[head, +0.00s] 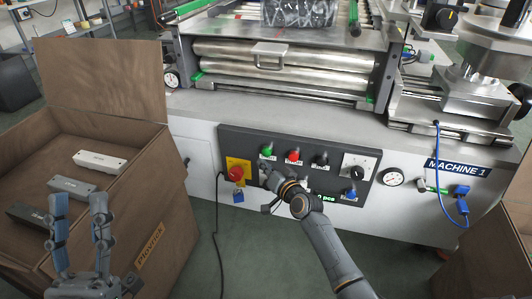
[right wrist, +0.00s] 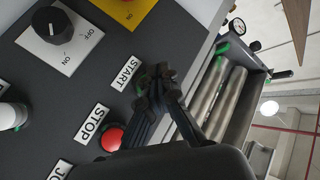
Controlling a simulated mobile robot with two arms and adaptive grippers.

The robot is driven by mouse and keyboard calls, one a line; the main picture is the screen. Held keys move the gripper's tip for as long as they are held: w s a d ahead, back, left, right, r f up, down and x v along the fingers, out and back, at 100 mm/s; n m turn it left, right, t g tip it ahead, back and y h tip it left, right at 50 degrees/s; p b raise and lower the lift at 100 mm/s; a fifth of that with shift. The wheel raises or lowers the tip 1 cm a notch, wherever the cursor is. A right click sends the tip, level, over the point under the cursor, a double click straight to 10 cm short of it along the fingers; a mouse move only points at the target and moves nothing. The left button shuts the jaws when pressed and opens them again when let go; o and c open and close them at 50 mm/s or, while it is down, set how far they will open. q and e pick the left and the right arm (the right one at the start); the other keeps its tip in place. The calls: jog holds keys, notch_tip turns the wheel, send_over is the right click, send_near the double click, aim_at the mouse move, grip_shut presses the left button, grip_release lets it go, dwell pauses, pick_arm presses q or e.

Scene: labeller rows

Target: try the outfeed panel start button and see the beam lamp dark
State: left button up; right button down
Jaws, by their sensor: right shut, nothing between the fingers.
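The dark control panel (head: 228,145) on the front of Machine 1 carries a green button (head: 267,151) and a red button (head: 293,156). My right gripper (head: 266,168) is shut and empty, its tips at or just below the green button; I cannot tell whether they touch it. In the right wrist view the shut fingertips (right wrist: 155,82) lie beside the START label (right wrist: 125,72) and hide the start button. The red button (right wrist: 110,137) sits by the STOP label (right wrist: 90,123). My left gripper (head: 80,225) is open and empty by the box. I cannot identify the beam lamp.
A red emergency button (head: 235,173) on yellow, a black knob (head: 321,158) and a white-plated rotary switch (head: 355,165) share the panel. An open brown box (head: 150,215) stands left. A black cable (head: 216,240) hangs to the floor. A gauge (head: 391,177) is at right.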

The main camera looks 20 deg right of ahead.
pick_arm(q)
jog(key=w+f+g+y+p, duration=0.2)
jog(key=w+f+g, duration=0.3)
jog(key=f, duration=0.3)
jog(key=shift+w+f+g+y, duration=0.2)
jog(key=shift+g+y, duration=0.1)
jog(key=shift+g, duration=0.3)
pick_arm(e)
jog(key=shift+s+a, duration=0.5)
jog(key=shift+s, duration=0.25)
jog(key=shift+s+a, duration=0.5)
jog(key=shift+s, duration=0.25)
pick_arm(q)
jog(key=shift+d, duration=0.1)
